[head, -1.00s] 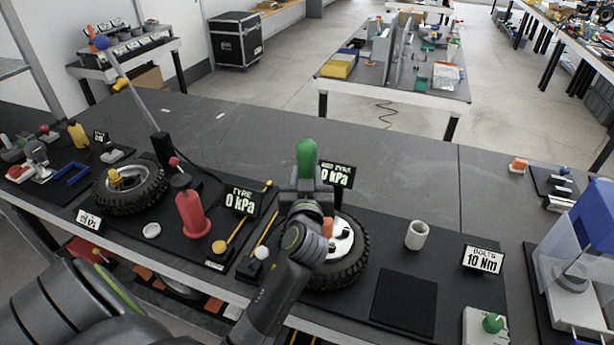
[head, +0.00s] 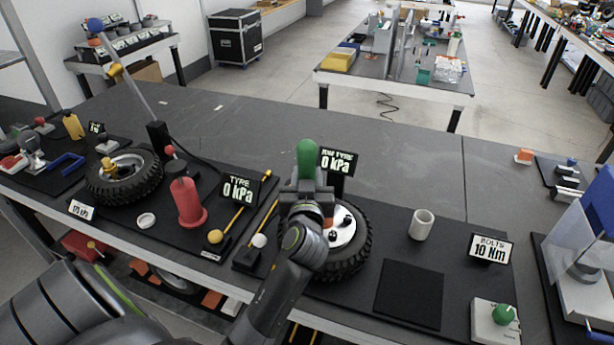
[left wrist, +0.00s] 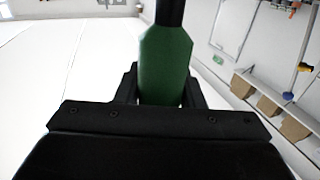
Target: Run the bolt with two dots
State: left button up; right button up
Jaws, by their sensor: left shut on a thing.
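My left gripper (head: 305,190) is shut on a green-handled tool (head: 306,158), which stands upright in it. The green handle also fills the middle of the left wrist view (left wrist: 165,65), with a black part above it. The gripper is over the left part of a black tyre (head: 358,250) with a white hub (head: 343,230). Dark bolts show on the hub's right side; the gripper and arm hide its left side. I cannot make out dots on any bolt. The tool's lower end is hidden. My right gripper is not in view.
A sign (head: 490,248) reads "BOLTS 10 Nm". A white cup (head: 421,224) and a black square mat (head: 409,293) are right of the tyre. A red cylinder (head: 186,203) and another tyre (head: 126,180) are left. The bench behind is mostly clear.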

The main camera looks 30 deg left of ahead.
pick_arm(q)
jog(key=shift+f+b, duration=0.2)
jog(key=shift+b, duration=0.1)
jog(key=shift+f, duration=0.25)
dwell(0.9)
jog(key=shift+r+p, duration=0.6)
jog(key=shift+r, duration=0.1)
notch_tip(320, 180, up, 5)
jog(key=p, duration=0.3)
jog(key=shift+f, duration=0.2)
